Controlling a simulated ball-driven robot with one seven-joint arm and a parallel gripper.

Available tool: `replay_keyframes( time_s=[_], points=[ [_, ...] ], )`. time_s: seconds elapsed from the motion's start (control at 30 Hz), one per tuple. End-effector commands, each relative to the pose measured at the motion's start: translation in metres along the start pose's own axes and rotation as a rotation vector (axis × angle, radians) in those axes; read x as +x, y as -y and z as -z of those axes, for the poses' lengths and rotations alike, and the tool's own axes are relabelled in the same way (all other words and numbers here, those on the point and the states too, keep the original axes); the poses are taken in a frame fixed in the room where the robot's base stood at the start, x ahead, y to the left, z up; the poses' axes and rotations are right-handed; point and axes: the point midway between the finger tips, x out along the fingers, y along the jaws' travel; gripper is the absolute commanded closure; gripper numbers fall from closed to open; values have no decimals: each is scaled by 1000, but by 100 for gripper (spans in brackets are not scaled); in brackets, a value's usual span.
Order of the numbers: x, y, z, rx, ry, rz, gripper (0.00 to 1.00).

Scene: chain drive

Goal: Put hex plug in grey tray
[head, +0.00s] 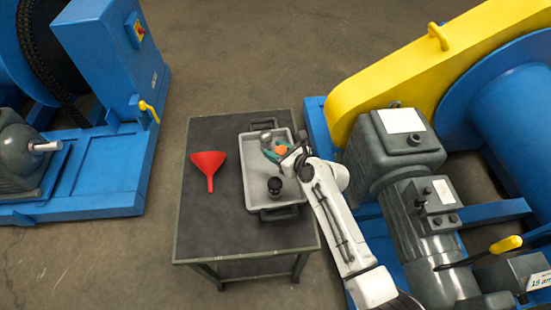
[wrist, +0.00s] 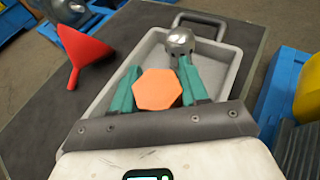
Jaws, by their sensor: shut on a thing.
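The orange hex plug (wrist: 157,89) sits between the two green fingers of my gripper (wrist: 158,70), which is shut on it. In the head view the orange plug (head: 281,149) and my gripper (head: 276,153) are over the far half of the grey tray (head: 256,196). The tray's rim and part of its floor also show in the wrist view (wrist: 110,82). I cannot tell how high the plug is above the tray floor.
A rounded metal part (wrist: 180,42) stands in the tray's far end, close to my fingertips. A red funnel (head: 208,166) lies left of the tray on the dark cart top (head: 215,225). Blue machines flank the cart.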

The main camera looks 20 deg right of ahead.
Motion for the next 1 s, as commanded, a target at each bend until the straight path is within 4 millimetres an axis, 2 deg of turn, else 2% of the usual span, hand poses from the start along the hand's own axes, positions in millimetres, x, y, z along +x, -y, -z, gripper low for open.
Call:
replay_keyframes(
  time_s=[0.23, 0.43, 0.77, 0.8, 1.0],
  points=[
    [15, 5, 9, 0, 0, 0, 85],
    [24, 4, 35, -1, -1, 0, 85],
    [25, 4, 36, -1, 0, 0, 85],
    [24, 4, 36, -1, 0, 0, 52],
    [24, 4, 36, -1, 0, 0, 33]
  ],
)
